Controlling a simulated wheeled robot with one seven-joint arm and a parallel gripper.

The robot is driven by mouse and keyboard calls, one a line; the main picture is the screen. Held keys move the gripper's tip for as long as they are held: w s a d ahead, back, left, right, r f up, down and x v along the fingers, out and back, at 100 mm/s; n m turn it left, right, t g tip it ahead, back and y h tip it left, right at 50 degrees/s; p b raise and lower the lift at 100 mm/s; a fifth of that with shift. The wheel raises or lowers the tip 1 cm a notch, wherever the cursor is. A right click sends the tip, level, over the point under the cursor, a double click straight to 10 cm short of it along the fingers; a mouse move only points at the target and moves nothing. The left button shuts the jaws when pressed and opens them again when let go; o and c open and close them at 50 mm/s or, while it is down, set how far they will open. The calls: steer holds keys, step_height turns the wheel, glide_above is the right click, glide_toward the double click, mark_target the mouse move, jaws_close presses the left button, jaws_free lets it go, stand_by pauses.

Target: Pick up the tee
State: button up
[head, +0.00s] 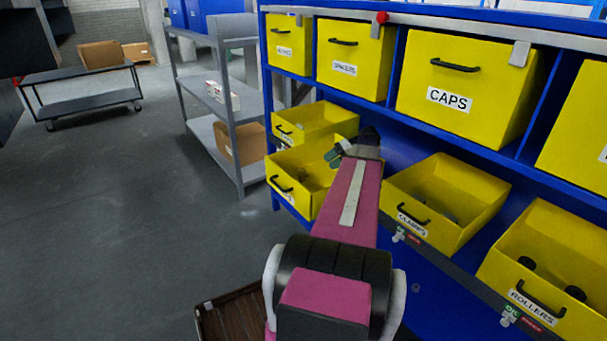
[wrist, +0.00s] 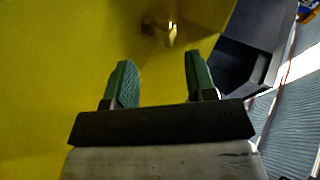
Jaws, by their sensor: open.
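A small brass-coloured fitting, seemingly the tee (wrist: 160,30), lies inside a yellow bin (wrist: 50,80) in the wrist view, just beyond my fingertips and roughly centred between them. Its exact shape is hard to make out. My gripper (wrist: 158,62) is open, with two green ridged fingers apart and nothing between them. In the head view my gripper (head: 336,153) is over an open yellow bin (head: 290,188) in the lower row of the blue rack. The fitting cannot be made out in the head view.
Open bins labelled clamps (head: 428,228) and rollers (head: 540,285) sit to the right. Closed-front yellow bins, including caps (head: 450,115), stand on the shelf above. A grey shelf unit (head: 225,130) and a cart (head: 80,75) are at left.

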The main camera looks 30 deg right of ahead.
mark_target(302, 175)
steer(key=x, duration=1)
steer(key=shift+a+r, duration=0.15)
steer(key=shift+a, duration=0.05)
steer(key=c, duration=0.8)
